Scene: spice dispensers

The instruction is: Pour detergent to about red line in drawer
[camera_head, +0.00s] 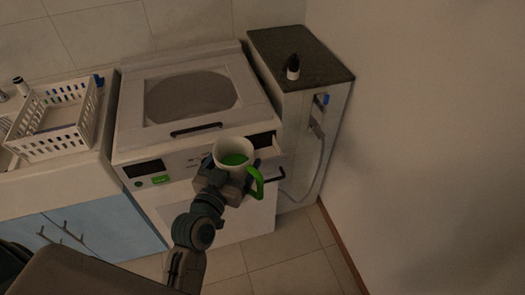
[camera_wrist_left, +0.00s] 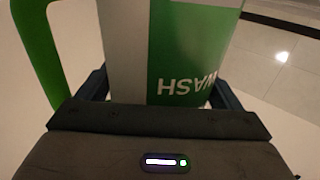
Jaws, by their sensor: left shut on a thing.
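A white cup (camera_head: 233,146) with a green handle (camera_head: 256,184) holds green detergent (camera_head: 234,159). My left gripper (camera_head: 222,182) is shut on the cup in front of the washing machine (camera_head: 155,127), and the cup looks about upright. In the left wrist view the cup (camera_wrist_left: 180,50) fills the space between the fingers, with "WASH" upside down on its green panel. The drawer (camera_head: 268,141) is pulled out at the machine's upper right front, just right of the cup. The red line inside it cannot be made out. My right gripper is not in view.
A narrow cabinet (camera_head: 300,72) with a dark top stands right of the machine, with a small dark-topped bottle (camera_head: 293,67) on it. A white basket (camera_head: 58,118) stands on the counter at left. Tiled floor (camera_head: 290,258) is clear in front.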

